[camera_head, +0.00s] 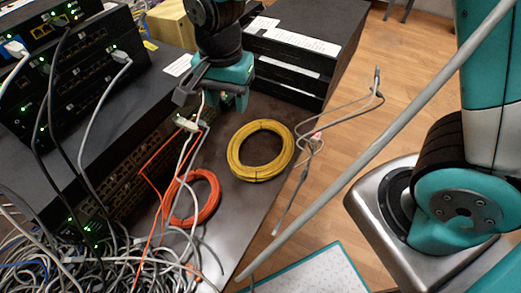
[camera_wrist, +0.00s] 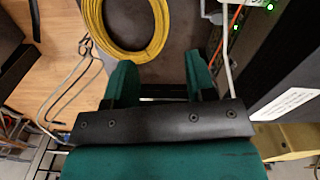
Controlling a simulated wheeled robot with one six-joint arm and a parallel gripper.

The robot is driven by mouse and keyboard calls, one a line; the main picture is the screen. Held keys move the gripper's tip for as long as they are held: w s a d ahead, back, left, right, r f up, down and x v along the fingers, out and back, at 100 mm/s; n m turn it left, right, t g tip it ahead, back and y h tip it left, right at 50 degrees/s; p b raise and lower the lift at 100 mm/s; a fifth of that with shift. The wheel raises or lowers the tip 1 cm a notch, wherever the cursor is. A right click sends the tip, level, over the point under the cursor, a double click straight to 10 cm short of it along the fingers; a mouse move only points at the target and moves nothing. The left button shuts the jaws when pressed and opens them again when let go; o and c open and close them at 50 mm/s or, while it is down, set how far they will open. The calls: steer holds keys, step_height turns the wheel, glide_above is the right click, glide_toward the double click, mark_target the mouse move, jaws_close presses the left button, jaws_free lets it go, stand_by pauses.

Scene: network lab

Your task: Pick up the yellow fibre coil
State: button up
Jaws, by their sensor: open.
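The yellow fibre coil (camera_head: 258,173) lies flat on a dark surface (camera_head: 240,215), in the middle of the head view. It also shows at the top left of the wrist view (camera_wrist: 93,22), partly cut off by the frame edge. My gripper (camera_head: 212,100) is open, above and behind the coil in the head view, and apart from it. In the wrist view its two teal fingers (camera_wrist: 160,75) are spread, with the coil beyond them and to the left. Nothing shows held between them, though a pale cable passes close by the fingers in the head view.
An orange cable coil (camera_head: 213,203) lies left of the yellow one. Loose grey cables (camera_head: 318,140) lie to its right near the edge. Stacked switches (camera_head: 75,75) with green lights and a cable tangle (camera_head: 60,255) fill the left. Black boxes (camera_head: 290,65) stand behind.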

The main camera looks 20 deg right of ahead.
glide_above(235, 143)
steer(key=f, duration=0.9)
steer(key=shift+s+a+f, duration=0.1)
steer(key=shift+s+a, duration=0.05)
steer(key=shift+s, duration=0.05)
steer(key=shift+w+f, duration=0.1)
steer(key=shift+f, duration=2.55)
steer(key=c, duration=0.9)
jaws_close()
steer(key=shift+r, duration=0.1)
